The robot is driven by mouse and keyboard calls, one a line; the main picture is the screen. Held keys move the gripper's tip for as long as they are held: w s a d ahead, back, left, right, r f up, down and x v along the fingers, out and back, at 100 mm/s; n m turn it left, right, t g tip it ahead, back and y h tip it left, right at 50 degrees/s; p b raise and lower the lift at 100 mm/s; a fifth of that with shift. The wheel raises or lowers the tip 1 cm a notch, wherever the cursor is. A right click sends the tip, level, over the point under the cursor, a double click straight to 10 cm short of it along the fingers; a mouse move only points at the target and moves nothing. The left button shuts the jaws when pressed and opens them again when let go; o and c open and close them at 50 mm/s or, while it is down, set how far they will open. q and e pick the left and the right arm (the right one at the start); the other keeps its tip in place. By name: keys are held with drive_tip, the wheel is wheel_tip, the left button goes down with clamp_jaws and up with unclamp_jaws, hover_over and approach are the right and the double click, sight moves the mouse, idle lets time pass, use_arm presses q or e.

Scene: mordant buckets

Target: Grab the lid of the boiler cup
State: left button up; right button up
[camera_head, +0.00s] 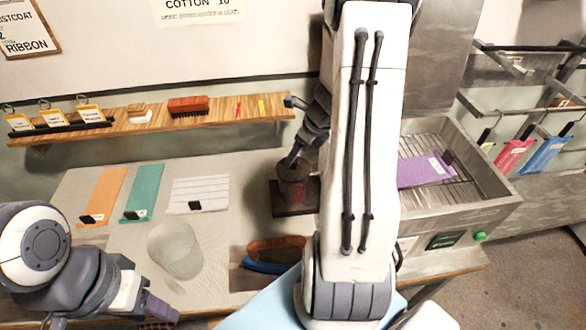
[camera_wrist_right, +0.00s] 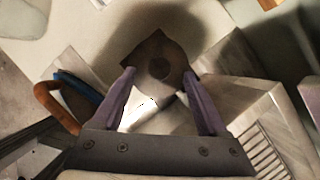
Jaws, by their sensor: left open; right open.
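The boiler cup (camera_head: 292,184), dark reddish, stands upright on a dark square base (camera_head: 296,210) in the head view. Its dark top (camera_head: 291,167), where the lid would be, is partly covered by my right gripper (camera_head: 294,157). In the right wrist view, the round dark top (camera_wrist_right: 160,68) lies over the brown square base (camera_wrist_right: 147,50). It appears between and beyond the two purple fingertips of my right gripper (camera_wrist_right: 158,76), which is open with nothing between its fingers. Contact with the lid cannot be told. My left gripper (camera_head: 158,311) is open and empty at the lower left.
Orange (camera_head: 103,192), teal (camera_head: 144,190) and white (camera_head: 200,190) strips lie on the table (camera_head: 230,215). A brown-and-blue item (camera_head: 272,253) lies nearer. A metal basin (camera_head: 480,195) holds a purple cloth on the right.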

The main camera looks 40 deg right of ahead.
sight(293, 165)
drive_tip(key=shift+x, duration=1.6)
drive_tip(key=shift+r, duration=0.1)
clamp_jaws()
